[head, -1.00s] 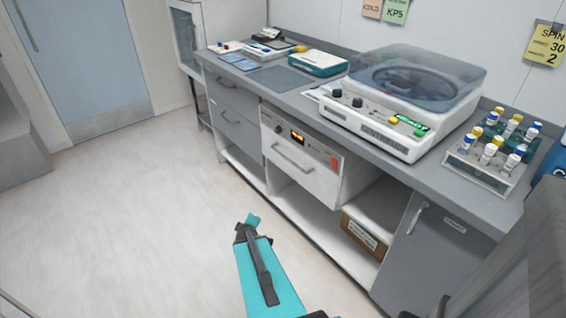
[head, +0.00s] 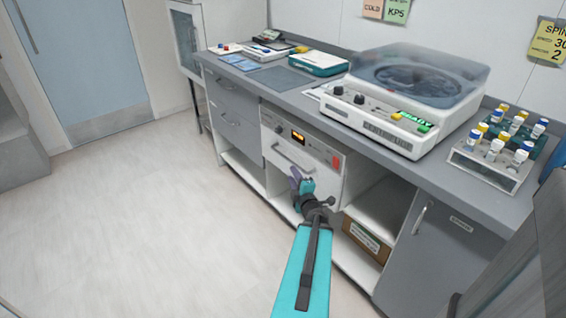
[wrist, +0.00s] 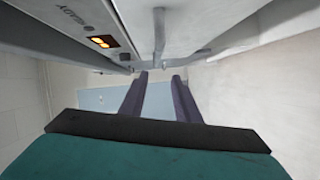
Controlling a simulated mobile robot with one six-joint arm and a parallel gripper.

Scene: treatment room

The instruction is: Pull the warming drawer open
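The warming drawer (head: 300,163) is the white front with an orange display, set under the counter, and it looks shut. Its bar handle (head: 293,158) runs across the front; the handle also shows in the wrist view (wrist: 158,32), at top centre. My gripper (head: 297,176) is in front of the drawer, just below the handle's right part. In the wrist view my gripper (wrist: 160,76) has its two dark fingers apart, with nothing between them. The handle lines up with the gap, just above the fingertips in the picture. I cannot tell whether they touch.
Grey drawers (head: 233,95) are to the left and a grey cupboard (head: 428,255) is to the right. A box (head: 364,243) sits on the open lower shelf. A centrifuge (head: 400,95) and a tube rack (head: 490,165) stand on the counter. The floor (head: 130,230) at left is clear.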

